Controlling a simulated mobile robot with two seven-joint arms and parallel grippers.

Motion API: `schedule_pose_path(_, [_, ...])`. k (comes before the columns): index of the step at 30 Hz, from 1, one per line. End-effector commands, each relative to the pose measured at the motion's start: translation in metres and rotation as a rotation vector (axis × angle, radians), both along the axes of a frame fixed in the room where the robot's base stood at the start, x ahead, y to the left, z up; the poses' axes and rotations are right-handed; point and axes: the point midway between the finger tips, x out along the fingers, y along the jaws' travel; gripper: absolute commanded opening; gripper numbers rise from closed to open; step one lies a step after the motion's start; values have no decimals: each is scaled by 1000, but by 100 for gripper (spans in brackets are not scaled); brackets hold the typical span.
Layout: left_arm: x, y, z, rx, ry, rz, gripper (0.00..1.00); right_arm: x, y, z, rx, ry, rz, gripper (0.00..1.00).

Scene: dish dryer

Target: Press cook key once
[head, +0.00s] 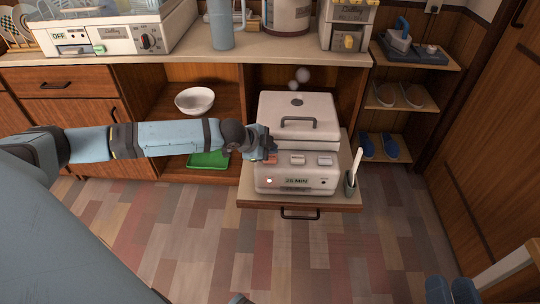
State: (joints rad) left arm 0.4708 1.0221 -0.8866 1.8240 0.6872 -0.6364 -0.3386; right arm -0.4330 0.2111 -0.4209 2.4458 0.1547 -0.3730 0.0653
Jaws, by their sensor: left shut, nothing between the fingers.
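A cream rice cooker (298,132) with a dark lid handle stands on a pulled-out shelf (290,204). Its front panel has a row of keys, and its display (297,181) seems to read 25 MIN. A small white light (269,181) shows at the panel's left. My left gripper (266,153) is shut and empty, with its tips at the panel's leftmost key (270,159), which looks reddish and is partly hidden. I cannot tell whether the tips touch it, or which key is the cook key. My right gripper is out of view.
White puffs rise behind the cooker. A spatula holder (351,186) stands at its right. A white bowl (195,100) and a green tray (209,159) sit left in the cabinet. The dish dryer (110,38) is on the counter (265,48).

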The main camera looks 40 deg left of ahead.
Motion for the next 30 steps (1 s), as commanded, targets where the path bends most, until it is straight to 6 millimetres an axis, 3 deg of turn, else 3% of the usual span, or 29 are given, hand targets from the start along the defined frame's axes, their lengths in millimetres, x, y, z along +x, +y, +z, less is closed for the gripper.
schedule_pose_path(10, [0, 0, 1, 0, 0, 0, 0, -5, -6, 17, 83, -167, -56, 40])
schedule_pose_path(30, [0, 0, 33, 0, 0, 0, 0, -2, -27, -44, -119, 120, -112, 40])
